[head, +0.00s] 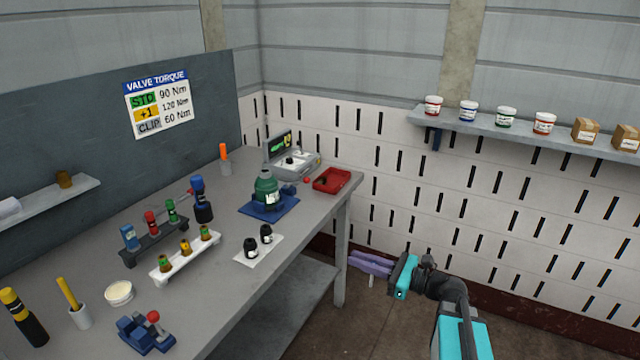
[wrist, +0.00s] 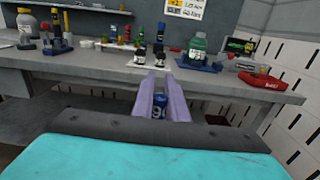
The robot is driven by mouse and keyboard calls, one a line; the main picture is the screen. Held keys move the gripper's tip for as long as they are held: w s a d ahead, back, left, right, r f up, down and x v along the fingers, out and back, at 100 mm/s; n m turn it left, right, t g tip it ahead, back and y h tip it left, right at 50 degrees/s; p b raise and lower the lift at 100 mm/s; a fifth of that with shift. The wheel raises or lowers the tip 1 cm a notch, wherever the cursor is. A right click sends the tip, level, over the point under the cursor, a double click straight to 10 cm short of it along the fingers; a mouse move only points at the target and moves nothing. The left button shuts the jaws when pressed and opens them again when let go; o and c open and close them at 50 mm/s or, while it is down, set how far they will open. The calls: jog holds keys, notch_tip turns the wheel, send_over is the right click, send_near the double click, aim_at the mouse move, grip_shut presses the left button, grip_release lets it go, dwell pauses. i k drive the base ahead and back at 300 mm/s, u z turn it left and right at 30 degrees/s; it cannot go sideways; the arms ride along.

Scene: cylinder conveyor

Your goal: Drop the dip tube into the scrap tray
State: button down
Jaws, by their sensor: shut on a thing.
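My gripper (head: 371,264) is held out in the clear space to the right of the bench, with its lilac fingers pointing left. In the wrist view the two fingers (wrist: 158,86) point towards the bench. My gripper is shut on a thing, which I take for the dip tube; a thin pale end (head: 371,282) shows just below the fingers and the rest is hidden. A dark blue piece with white marks (wrist: 158,114) shows between the fingers. The red scrap tray (head: 338,180) sits at the bench's far right corner. It also shows right in the wrist view (wrist: 262,81).
The grey bench (head: 215,262) holds a green bottle on a blue base (head: 267,193), a scale (head: 296,164), two dark pieces on a white mat (head: 258,246), and racks of coloured valves (head: 186,257). A wall shelf (head: 500,123) carries jars. The floor under my gripper looks clear.

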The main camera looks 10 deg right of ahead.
aim_at(336, 183)
jog(key=z, duration=0.05)
jog(key=i, duration=1)
jog(key=u, duration=0.05)
